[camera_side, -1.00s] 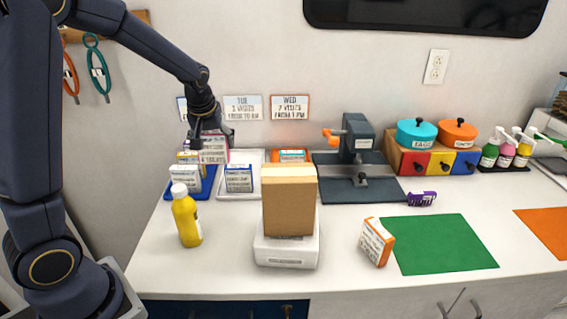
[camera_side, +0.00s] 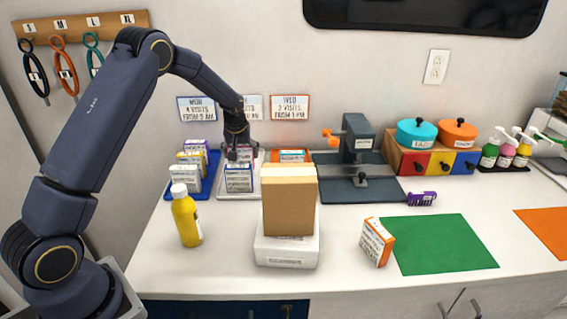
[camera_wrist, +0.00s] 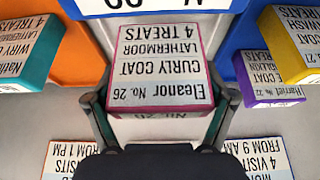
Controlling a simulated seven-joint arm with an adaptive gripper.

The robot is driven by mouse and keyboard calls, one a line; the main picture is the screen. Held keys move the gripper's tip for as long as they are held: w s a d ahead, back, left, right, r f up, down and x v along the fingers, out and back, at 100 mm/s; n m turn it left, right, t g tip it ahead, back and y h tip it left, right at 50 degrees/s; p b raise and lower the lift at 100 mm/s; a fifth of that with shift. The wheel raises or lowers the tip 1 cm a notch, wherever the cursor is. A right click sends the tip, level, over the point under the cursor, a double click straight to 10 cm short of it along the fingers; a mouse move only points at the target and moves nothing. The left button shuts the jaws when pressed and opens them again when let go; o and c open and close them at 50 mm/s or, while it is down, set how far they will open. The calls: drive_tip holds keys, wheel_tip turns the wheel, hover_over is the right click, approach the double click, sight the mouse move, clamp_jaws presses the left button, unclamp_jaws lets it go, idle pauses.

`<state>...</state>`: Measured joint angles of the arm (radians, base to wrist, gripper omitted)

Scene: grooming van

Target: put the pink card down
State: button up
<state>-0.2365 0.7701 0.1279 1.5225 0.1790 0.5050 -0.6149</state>
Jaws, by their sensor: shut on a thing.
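The pink card (camera_wrist: 155,70), a small pink-edged block labelled "Eleanor No. 26", is between the fingers of my gripper (camera_wrist: 161,104) in the wrist view. My gripper is shut on it. In the side view my gripper (camera_side: 239,151) is low over the back of the white tray (camera_side: 236,197), behind a blue-edged card (camera_side: 239,180). That card and my fingers hide most of the pink card there. I cannot tell whether its bottom touches the tray.
The blue tray (camera_side: 211,178) with several cards stands left of the white tray. An orange tray (camera_wrist: 82,62) with a teal-edged card (camera_wrist: 28,50) is on the other side. A yellow bottle (camera_side: 186,218) and a brown box (camera_side: 289,205) on a white base stand in front.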

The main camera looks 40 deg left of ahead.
drive_tip(key=shift+f, duration=1.25)
drive_tip(key=shift+f, duration=0.15)
drive_tip(key=o, duration=1)
